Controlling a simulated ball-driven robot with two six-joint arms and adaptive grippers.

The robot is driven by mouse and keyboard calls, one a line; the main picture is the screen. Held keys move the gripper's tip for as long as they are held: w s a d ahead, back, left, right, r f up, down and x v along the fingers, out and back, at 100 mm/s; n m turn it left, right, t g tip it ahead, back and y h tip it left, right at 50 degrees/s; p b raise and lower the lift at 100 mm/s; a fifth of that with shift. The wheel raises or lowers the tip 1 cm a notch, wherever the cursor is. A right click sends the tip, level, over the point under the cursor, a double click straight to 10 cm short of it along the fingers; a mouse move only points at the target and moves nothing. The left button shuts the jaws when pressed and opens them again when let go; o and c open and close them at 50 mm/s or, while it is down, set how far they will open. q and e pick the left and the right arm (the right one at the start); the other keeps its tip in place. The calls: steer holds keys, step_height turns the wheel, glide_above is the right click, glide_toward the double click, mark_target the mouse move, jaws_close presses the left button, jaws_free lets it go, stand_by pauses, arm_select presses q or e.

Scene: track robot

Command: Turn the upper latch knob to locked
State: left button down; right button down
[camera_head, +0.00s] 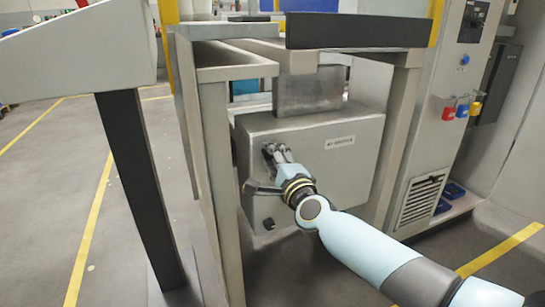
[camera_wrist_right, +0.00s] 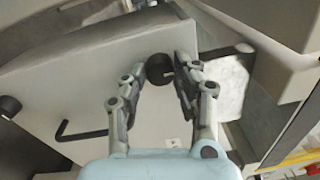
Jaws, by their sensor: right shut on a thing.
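A grey steel box (camera_head: 305,190) sits under a metal frame. My right gripper (camera_head: 279,152) reaches its front face near the upper left corner. In the right wrist view a round black knob, the upper latch knob (camera_wrist_right: 159,67), lies between the fingertips of my right gripper (camera_wrist_right: 160,78), which is shut on it. In the head view the fingers mostly hide this knob, and its locked or unlocked marking cannot be read. A lower black knob (camera_head: 268,224) also shows at the wrist view's left edge (camera_wrist_right: 10,106). My left gripper is not in view.
A dark bent handle (camera_wrist_right: 82,132) sticks out of the box between the two knobs. The frame's legs (camera_head: 222,190) stand close on the left. A grey cabinet with coloured padlocks (camera_head: 462,110) stands on the right.

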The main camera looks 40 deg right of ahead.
steer(key=c, duration=1.1)
jaws_free()
steer(key=shift+c, duration=0.2)
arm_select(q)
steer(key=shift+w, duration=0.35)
arm_select(e)
steer(key=shift+o, duration=0.8)
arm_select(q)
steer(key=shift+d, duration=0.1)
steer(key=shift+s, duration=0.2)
arm_select(e)
steer(key=v, duration=1.2)
steer(key=shift+a, duration=0.1)
